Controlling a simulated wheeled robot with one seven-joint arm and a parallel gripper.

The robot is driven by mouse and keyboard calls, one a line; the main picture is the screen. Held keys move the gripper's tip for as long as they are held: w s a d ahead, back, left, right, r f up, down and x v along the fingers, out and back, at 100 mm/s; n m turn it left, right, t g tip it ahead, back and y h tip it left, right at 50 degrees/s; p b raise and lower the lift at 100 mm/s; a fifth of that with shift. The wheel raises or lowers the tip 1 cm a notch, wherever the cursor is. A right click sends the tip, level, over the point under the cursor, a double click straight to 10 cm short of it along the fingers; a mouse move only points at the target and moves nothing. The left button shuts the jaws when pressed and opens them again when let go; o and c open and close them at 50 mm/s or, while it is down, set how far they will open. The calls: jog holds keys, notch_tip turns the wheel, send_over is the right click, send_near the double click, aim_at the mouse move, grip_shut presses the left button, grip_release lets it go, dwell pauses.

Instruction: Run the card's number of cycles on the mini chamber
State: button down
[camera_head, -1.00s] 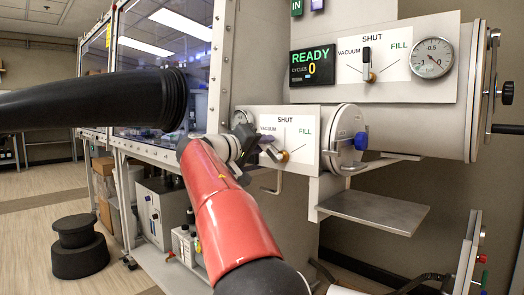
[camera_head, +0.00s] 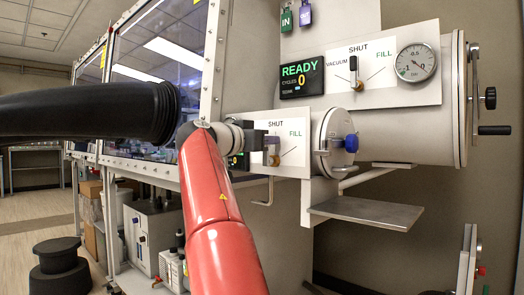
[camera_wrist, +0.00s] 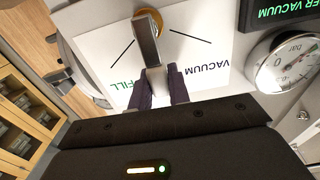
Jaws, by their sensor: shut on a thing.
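The mini chamber (camera_head: 325,145) is the small cylinder with a blue-knobbed door (camera_head: 351,143), which looks closed. Its valve plate (camera_head: 295,152) is marked VACUUM, SHUT and FILL. My gripper (camera_head: 266,148) is shut on the metal valve lever (camera_wrist: 146,40), its dark fingers around the lever's end in the wrist view (camera_wrist: 163,88). The lever stands about upright, towards SHUT; my gripper hides that word in the wrist view. A round gauge (camera_wrist: 288,62) and part of a dark display (camera_wrist: 280,12) reading "ER VACUUM" show there. No card is in view.
The large chamber (camera_head: 405,125) has a display (camera_head: 302,77) reading READY, cycles 0, a lever (camera_head: 354,72) at SHUT and a gauge (camera_head: 415,63). A metal shelf (camera_head: 367,212) juts out below. A black glove sleeve (camera_head: 90,112) extends left of my arm.

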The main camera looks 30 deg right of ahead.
aim_at(290, 151)
jog(key=m+b, duration=0.1)
jog(key=m, duration=0.1)
jog(key=s+m+b, duration=0.1)
jog(key=m, duration=0.1)
jog(key=s+f+m+b, duration=0.1)
jog(key=shift+s+d+f+m+b, duration=0.1)
jog(key=shift+s+d+m+b, duration=0.1)
jog(key=shift+d+m+b, duration=0.15)
jog(key=m, duration=0.1)
jog(key=s+m+b, duration=0.1)
jog(key=f+m+b, duration=0.1)
jog(key=m, duration=0.1)
jog(key=shift+s+d, duration=0.15)
jog(key=shift+d, duration=0.15)
jog(key=shift+s+d+f+m+b, duration=0.1)
jog(key=shift+s+f+m+b, duration=0.1)
jog(key=shift+m+b, duration=0.25)
jog(key=shift+s+f+m+b, duration=0.1)
jog(key=shift+f+m+b, duration=0.1)
jog(key=shift+m, duration=0.4)
jog(key=c, duration=1.3)
grip_release()
jog(key=shift+b+v, duration=0.45)
jog(key=shift+v, duration=3.4)
